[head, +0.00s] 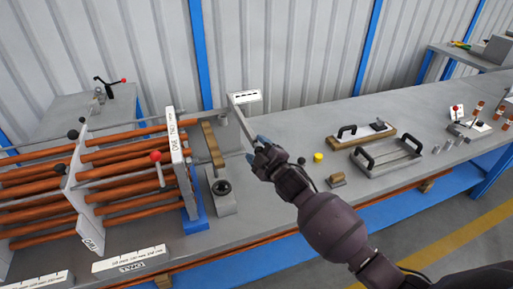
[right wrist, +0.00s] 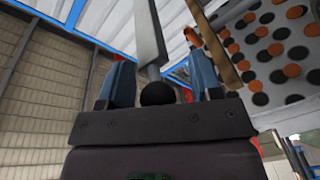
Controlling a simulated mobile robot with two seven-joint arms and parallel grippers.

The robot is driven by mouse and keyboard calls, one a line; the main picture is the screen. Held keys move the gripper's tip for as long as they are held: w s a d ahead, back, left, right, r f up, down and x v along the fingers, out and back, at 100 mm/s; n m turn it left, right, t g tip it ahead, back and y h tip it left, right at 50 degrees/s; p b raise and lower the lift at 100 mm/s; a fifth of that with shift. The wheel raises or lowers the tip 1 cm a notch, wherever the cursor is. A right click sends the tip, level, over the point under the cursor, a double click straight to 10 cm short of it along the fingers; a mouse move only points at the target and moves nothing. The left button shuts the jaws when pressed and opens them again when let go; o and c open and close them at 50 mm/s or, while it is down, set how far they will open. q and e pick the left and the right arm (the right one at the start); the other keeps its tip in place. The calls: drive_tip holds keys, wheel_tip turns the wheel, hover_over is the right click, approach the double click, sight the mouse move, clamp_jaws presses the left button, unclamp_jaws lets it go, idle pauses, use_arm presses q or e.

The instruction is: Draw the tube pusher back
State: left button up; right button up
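A flat grey lever (head: 241,120) slants from a white-labelled mount at the back of the bench down to my right gripper (head: 257,145). It looks like the tube pusher's handle, but I cannot be sure. In the right wrist view the lever (right wrist: 146,35) ends in a black ball (right wrist: 158,93) between the two blue fingers of the right gripper (right wrist: 163,85). Gaps show on both sides of the ball, so the fingers are apart and around it. The copper tubes (head: 120,154) run through upright white plates at left. My left gripper is not in view.
A wooden bar (head: 213,145) and a grey block with a black round top (head: 222,188) stand left of the gripper. A yellow cap (head: 318,157), wooden block (head: 337,180) and handled tray (head: 388,158) lie to the right. A red-knobbed lever (head: 156,158) stands before the tubes.

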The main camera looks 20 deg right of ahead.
drive_tip(key=shift+r, duration=0.25)
drive_tip(key=v, duration=1)
drive_tip(key=shift+s, duration=0.4)
drive_tip(key=shift+d+f, duration=0.1)
drive_tip(key=shift+f, duration=0.05)
drive_tip(key=s+d+f+m+g+h, duration=0.2)
drive_tip(key=s+f+m, duration=0.4)
drive_tip(key=s+f, duration=0.3)
drive_tip(key=s+d+f+m+g+h, duration=0.2)
drive_tip(key=s+f+m, duration=0.4)
drive_tip(key=s+f, duration=0.3)
drive_tip(key=s+d+g, duration=0.1)
drive_tip(key=s, duration=0.2)
drive_tip(key=shift+s+d+f+m+g, duration=0.15)
drive_tip(key=shift+s+d+m+g, duration=0.15)
drive_tip(key=shift+m, duration=0.1)
